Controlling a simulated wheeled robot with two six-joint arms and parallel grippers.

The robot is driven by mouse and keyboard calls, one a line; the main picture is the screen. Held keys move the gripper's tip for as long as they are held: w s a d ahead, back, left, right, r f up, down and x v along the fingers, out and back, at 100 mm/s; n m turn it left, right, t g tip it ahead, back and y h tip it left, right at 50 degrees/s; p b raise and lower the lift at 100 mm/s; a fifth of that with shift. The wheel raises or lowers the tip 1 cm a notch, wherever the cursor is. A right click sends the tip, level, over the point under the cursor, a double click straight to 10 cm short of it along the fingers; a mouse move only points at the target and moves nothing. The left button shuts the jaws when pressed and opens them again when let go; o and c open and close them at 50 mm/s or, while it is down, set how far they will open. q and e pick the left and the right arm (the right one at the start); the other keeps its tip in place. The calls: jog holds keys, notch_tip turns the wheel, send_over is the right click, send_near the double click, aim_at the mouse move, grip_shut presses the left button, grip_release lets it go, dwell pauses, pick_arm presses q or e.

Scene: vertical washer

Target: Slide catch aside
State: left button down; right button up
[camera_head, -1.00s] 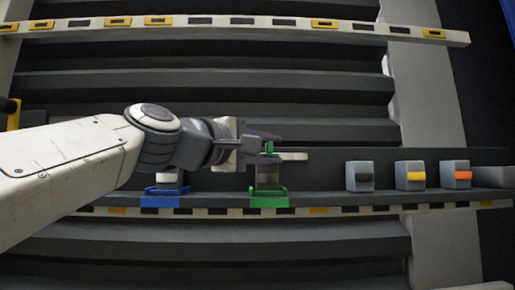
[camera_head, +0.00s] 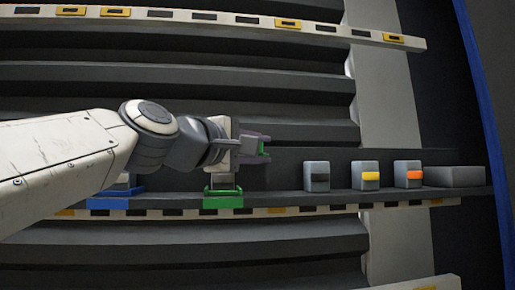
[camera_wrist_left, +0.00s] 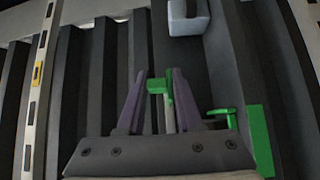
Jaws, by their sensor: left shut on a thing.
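My left gripper (camera_head: 264,148) has its two purple fingers shut on a small green catch (camera_wrist_left: 157,86). In the head view, a bit of the catch's green shows at the fingertips, up and to the right of the green frame (camera_head: 223,202) on the ledge. In the wrist view, the green frame (camera_wrist_left: 262,142) is at the right, and a small green tab (camera_wrist_left: 222,112) stands between it and the right finger. My wrist hides much of what lies behind it in the head view. My right gripper is not in view.
A blue frame (camera_head: 115,203) is left of the green one, partly behind my arm. Grey blocks with black (camera_head: 317,177), yellow (camera_head: 366,176) and orange (camera_head: 408,174) fronts stand right on the ledge. Striped rails (camera_head: 235,18) run above and below.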

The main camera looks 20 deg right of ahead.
pick_arm(q)
jog(key=shift+s+r, duration=0.1)
jog(key=shift+r, duration=0.4)
jog(key=c, duration=0.7)
grip_release()
jog(key=shift+f, duration=0.25)
jog(key=b+v, duration=0.5)
jog(key=v, duration=0.5)
jog(key=shift+s+a, duration=0.1)
jog(key=shift+s, duration=0.05)
